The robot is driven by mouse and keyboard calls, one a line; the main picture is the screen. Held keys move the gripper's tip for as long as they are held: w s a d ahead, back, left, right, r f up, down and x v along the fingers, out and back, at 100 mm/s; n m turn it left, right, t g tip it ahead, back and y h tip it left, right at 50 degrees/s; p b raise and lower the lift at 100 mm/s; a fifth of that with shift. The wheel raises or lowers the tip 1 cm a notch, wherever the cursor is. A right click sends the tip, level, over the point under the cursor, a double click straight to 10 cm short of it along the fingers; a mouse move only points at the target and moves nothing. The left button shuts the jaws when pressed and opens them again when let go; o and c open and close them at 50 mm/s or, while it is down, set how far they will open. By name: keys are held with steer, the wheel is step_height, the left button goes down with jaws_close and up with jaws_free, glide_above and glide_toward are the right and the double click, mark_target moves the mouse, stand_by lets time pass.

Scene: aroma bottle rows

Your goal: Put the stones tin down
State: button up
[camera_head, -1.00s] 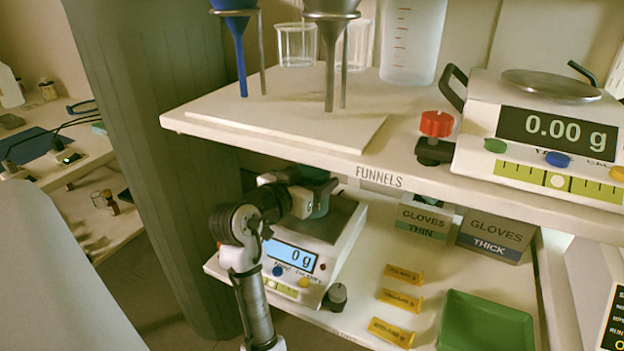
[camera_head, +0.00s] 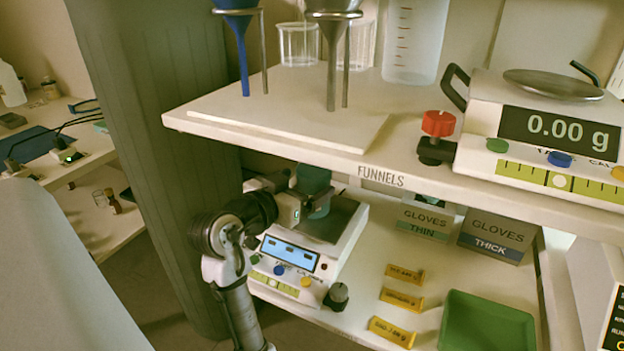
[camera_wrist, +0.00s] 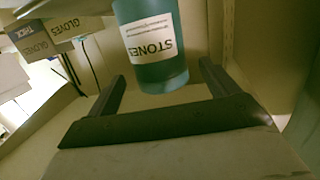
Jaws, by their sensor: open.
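The stones tin (camera_head: 314,179) is a teal cylinder over the dark pan of the lower-shelf scale (camera_head: 283,254), partly hidden by the upper shelf and my gripper. It appears upright on the pan, but its base contact is hard to see. In the wrist view the tin (camera_wrist: 165,72) shows a white STONES label, upside down. My gripper (camera_wrist: 162,76) is open, its two fingers spread either side of the tin with gaps showing. In the head view my gripper (camera_head: 308,206) reaches in from the left at the tin.
The upper shelf (camera_head: 280,140) with funnels hangs close above. A dark knob (camera_head: 337,296) stands by the scale's front right corner. Several yellow packets, a green tray (camera_head: 487,322) and two glove boxes (camera_head: 492,236) lie to the right. A grey column (camera_head: 150,150) stands left.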

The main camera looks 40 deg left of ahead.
steer(key=s+r, duration=0.1)
steer(key=s, duration=0.6)
steer(key=shift+s+d, duration=0.35)
steer(key=shift+s, duration=0.05)
steer(key=shift+r, duration=0.1)
